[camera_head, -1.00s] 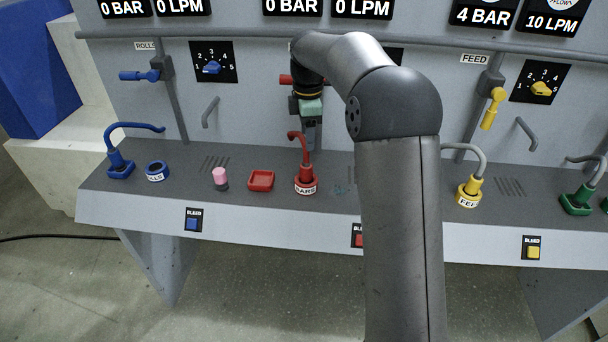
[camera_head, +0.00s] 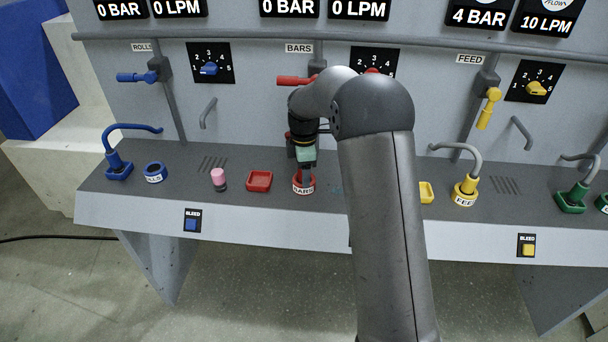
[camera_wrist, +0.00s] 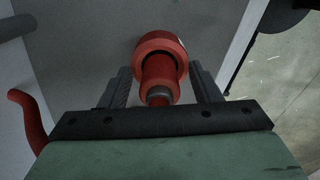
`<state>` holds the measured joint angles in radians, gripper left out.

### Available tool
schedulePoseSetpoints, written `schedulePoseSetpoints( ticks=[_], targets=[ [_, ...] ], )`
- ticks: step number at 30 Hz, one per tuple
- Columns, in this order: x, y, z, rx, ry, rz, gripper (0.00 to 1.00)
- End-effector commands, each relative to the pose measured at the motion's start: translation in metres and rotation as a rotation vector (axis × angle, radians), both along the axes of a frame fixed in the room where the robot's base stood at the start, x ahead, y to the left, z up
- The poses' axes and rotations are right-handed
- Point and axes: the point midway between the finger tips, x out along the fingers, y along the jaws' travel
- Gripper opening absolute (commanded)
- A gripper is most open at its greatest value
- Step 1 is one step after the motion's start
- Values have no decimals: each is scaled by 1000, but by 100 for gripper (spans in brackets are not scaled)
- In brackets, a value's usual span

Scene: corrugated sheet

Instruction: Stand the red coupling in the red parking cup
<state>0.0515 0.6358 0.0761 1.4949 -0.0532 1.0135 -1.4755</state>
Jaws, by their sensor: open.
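The red coupling (camera_wrist: 159,70) stands in the round red socket labelled BARS (camera_head: 304,187). The socket's red ring (camera_wrist: 160,42) also shows in the wrist view. My gripper (camera_head: 306,174) is open, pointing down over the coupling. In the wrist view its two fingers lie either side of the coupling, with a gap visible on each side. In the head view my gripper hides most of the coupling. A red hose (camera_wrist: 28,115) shows at the left of the wrist view. The square red parking cup (camera_head: 259,181) is empty, just left of the BARS socket.
A pink-topped peg (camera_head: 219,179) stands left of the parking cup. Further left are an empty blue ring socket (camera_head: 155,173) and a blue coupling (camera_head: 118,167). A yellow coupling (camera_head: 465,190) stands to the right. The red valve handle (camera_head: 295,81) is on the panel behind my gripper.

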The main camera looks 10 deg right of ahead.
Motion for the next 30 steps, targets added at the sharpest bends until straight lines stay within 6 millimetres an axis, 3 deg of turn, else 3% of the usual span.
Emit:
schedulePoseSetpoints(
  ticks=[4,10,22,30],
  targets=[
    [0,0,0,0,-1,0,57],
    [0,0,0,0,-1,0,3],
    [1,0,7,0,-4,0,3],
    [-7,-6,43,0,-6,-2,3]
  ],
)
